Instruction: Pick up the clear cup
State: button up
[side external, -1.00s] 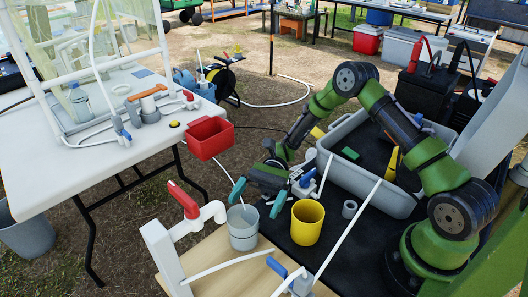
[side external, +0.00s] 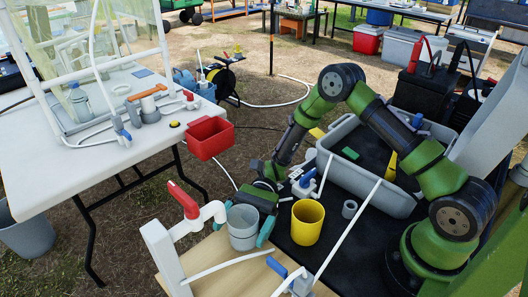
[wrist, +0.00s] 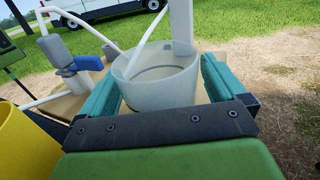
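The clear cup (side external: 243,232) looks pale grey and translucent. It stands upright at the far edge of the wooden bench top, close behind the white pipe with the red-handled valve. My gripper (side external: 247,217) is low at the cup, with one teal finger on each side of it. In the wrist view the cup (wrist: 158,88) fills the space between the fingers, its open rim facing up. The fingers are still spread about as wide as the cup; I cannot tell whether they touch it. The cup's near lower side is hidden by the gripper's dark front plate.
A yellow cup (side external: 307,222) stands close to the right of my gripper. White pipes with a red valve handle (side external: 184,199) and a blue one (side external: 277,267) rise near the cup. A grey bin (side external: 373,196) is at the right; a red bin (side external: 209,138) hangs at the white table.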

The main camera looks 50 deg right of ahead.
jog(key=c, duration=0.9)
notch_tip(320, 180, up, 9)
jog(key=w+d+f, duration=0.1)
jog(key=d, duration=0.2)
jog(key=w+d+f, duration=0.2)
jog(key=d, duration=0.1)
jog(key=w+d+f, duration=0.1)
jog(key=d+f, duration=0.1)
jog(key=d, duration=0.1)
jog(key=shift+w, duration=0.3)
jog(key=shift+w+d+f, duration=0.1)
jog(key=shift+d+f, duration=0.05)
jog(key=shift+d, duration=0.1)
jog(key=shift+s+a+g, duration=0.2)
jog(key=shift+a+g, duration=0.05)
jog(key=shift+g, duration=0.05)
jog(key=x, duration=1.6)
jog(key=shift+a+f, duration=0.1)
jog(key=shift+a, duration=0.05)
jog(key=f, duration=0.3)
jog(key=shift+s+a, duration=0.2)
jog(key=shift+a, duration=0.2)
jog(key=shift+f, duration=0.3)
jog(key=shift+c, duration=0.2)
